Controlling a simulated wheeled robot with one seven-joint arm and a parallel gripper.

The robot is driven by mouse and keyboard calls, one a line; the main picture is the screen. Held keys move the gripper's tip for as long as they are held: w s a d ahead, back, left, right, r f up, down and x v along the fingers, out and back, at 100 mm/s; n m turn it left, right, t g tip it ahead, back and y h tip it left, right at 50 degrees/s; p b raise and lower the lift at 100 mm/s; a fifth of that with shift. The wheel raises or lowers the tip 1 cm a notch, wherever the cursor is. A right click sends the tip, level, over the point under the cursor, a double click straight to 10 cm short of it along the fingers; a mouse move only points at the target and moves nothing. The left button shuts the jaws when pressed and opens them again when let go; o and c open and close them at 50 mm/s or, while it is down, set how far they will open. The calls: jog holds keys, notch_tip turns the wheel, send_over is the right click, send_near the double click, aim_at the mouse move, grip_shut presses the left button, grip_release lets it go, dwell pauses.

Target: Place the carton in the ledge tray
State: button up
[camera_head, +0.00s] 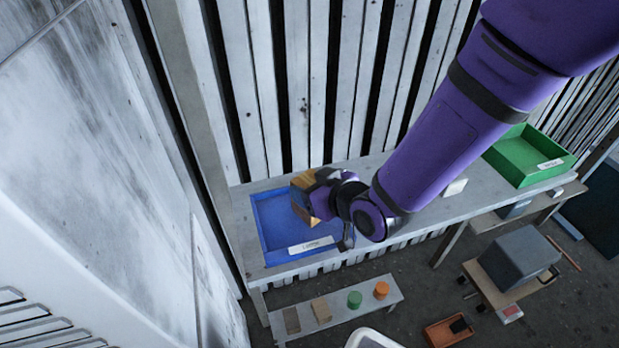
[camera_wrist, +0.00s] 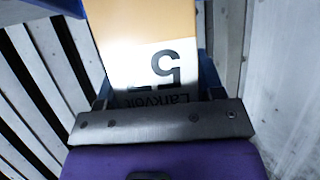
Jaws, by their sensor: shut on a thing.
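The carton (camera_head: 300,200) is an orange-brown box, held at the end of my gripper (camera_head: 314,190) over the right part of the blue tray. In the wrist view the carton (camera_wrist: 150,22) fills the middle, with a white label bearing a large 5. My gripper is shut on the carton. The blue ledge tray (camera_head: 297,248) sits on the left end of the grey bench, with a white label on its front wall. The visible part of its floor is empty. I cannot tell whether the carton touches the tray floor; my gripper hides part of the tray's right side.
A green tray (camera_head: 533,174) stands at the bench's right end. A small white block (camera_head: 455,187) is on the bench (camera_head: 425,208). A slatted wall rises behind. Below, a low shelf (camera_head: 370,298) holds small blocks and cylinders. A grey box (camera_head: 520,258) stands at right.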

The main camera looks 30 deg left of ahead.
jog(key=shift+f, duration=0.2)
jog(key=o, duration=1)
jog(key=shift+o, duration=0.2)
jog(key=shift+r, duration=0.1)
jog(key=shift+d+r, duration=0.15)
jog(key=v, duration=1.1)
jog(key=shift+s+d+r, duration=0.15)
jog(key=shift+s+d, duration=0.05)
jog(key=shift+d, duration=0.15)
jog(key=shift+w, duration=0.1)
